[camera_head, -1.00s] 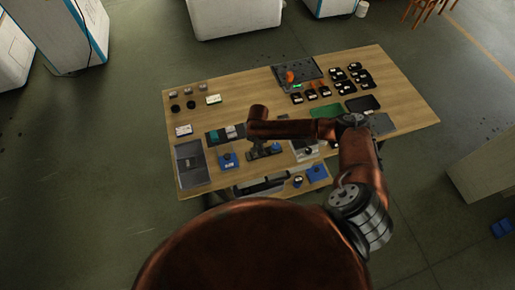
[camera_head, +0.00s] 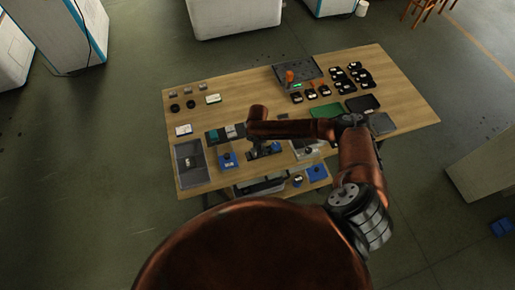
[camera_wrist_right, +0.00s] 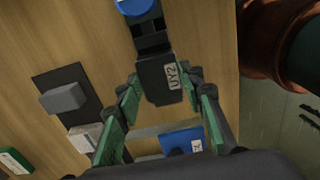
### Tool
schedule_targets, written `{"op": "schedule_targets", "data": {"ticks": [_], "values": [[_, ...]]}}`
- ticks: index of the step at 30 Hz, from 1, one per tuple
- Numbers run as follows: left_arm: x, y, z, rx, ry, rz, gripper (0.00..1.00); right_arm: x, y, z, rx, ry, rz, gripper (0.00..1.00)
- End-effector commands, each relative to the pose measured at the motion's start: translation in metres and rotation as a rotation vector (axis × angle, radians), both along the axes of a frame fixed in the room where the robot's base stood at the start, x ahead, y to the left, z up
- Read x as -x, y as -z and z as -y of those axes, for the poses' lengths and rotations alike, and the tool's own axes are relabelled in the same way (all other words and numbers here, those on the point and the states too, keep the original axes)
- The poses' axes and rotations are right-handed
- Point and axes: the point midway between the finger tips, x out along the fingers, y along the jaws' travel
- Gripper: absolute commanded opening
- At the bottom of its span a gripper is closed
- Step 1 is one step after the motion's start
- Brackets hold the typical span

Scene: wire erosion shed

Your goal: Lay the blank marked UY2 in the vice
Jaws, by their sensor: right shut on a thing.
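The blank marked UY2 (camera_wrist_right: 156,82) is a dark block with a white label. In the right wrist view it sits between the green fingertips of my right gripper (camera_wrist_right: 161,90), which is shut on it. In the head view my right gripper (camera_head: 258,153) is at the table's near side, largely hidden by its own arm. Just past the blank is a black stepped body (camera_wrist_right: 151,38) with a round blue end (camera_wrist_right: 136,6), apparently the vice. The blank overlaps its near end; I cannot tell whether it touches or is seated. My left gripper is not in view.
A dark mat (camera_wrist_right: 58,78) with grey pieces lies beside the vice. Several black blocks and a grey tray (camera_head: 310,68) with an orange part are at the back.

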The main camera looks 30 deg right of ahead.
Motion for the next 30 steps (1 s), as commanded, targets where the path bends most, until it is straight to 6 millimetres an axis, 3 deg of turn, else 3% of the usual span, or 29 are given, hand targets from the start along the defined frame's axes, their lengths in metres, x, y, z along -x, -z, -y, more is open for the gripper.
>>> {"op": "schedule_targets", "data": {"ticks": [28,29,30], "values": [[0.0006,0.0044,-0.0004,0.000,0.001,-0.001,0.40,-0.0007,0.0098,-0.0004,-0.001,0.000,0.001,0.00],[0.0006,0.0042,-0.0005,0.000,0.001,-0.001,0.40,-0.0008,0.0095,-0.0003,-0.001,0.000,0.002,0.38],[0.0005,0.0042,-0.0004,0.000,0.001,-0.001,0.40,-0.0008,0.0094,-0.0003,-0.001,0.000,0.002,0.40]]}}
